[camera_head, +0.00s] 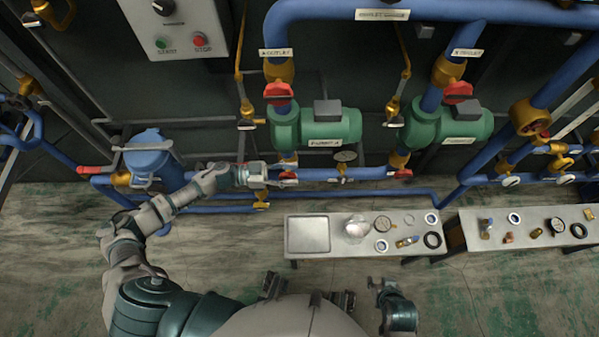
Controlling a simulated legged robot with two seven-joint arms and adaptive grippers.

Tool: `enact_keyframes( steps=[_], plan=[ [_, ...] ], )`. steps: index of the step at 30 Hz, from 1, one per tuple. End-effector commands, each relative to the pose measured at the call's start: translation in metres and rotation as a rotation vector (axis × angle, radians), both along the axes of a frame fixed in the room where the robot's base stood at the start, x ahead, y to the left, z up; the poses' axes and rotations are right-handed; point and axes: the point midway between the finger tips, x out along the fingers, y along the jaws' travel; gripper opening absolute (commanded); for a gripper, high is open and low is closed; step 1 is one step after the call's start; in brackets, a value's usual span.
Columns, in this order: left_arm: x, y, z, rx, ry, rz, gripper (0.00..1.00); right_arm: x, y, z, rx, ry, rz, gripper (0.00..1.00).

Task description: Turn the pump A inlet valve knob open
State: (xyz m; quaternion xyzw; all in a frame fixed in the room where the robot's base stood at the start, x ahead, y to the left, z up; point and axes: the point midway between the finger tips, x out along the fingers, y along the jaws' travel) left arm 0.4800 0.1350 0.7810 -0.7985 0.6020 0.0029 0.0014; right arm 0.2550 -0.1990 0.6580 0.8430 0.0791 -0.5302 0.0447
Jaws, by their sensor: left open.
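The green pump A (285,130) is mounted on the blue pipes in the upper middle. A small red knob (288,174) sits below it, at the lower inlet pipe. My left gripper (284,180) reaches in from the left and is open right at this red knob. It partly covers the knob, and I cannot tell whether the fingers touch it. The larger red knob (278,91) above the pump is on the outlet pipe. My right gripper (377,284) is low in the picture, away from the pumps, and appears empty; its finger opening is too small to judge.
A second green pump (472,124) stands to the right. A low table (335,257) with a tray and small parts lies below the pipes, with another table (465,240) to its right. A control box (180,40) is at the upper left. The floor at the lower right is clear.

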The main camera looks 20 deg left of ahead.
Motion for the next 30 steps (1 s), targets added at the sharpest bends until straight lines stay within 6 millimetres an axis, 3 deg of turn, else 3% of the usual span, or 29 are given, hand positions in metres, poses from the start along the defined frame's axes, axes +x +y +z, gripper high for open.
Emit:
enact_keyframes(
  steps=[6,14,15,20,30],
  plan=[
    [0.006,-0.025,0.000,0.008,0.000,0.001,0.45,0.006,-0.004,-0.001,0.006,-0.024,-0.001,0.40],
    [0.006,-0.036,0.001,0.018,0.001,0.001,0.45,0.007,-0.002,0.000,0.011,-0.030,-0.001,0.40],
    [0.006,-0.035,0.001,0.017,0.001,0.001,0.42,0.007,-0.002,0.000,0.011,-0.031,-0.001,0.40],
    [0.006,-0.028,0.001,0.008,0.000,0.000,0.02,0.007,-0.008,-0.001,-0.002,-0.031,0.000,0.40],
    [0.005,-0.022,-0.001,0.008,0.001,0.003,0.00,0.006,-0.005,-0.001,0.002,-0.028,0.003,0.40]
  ],
)
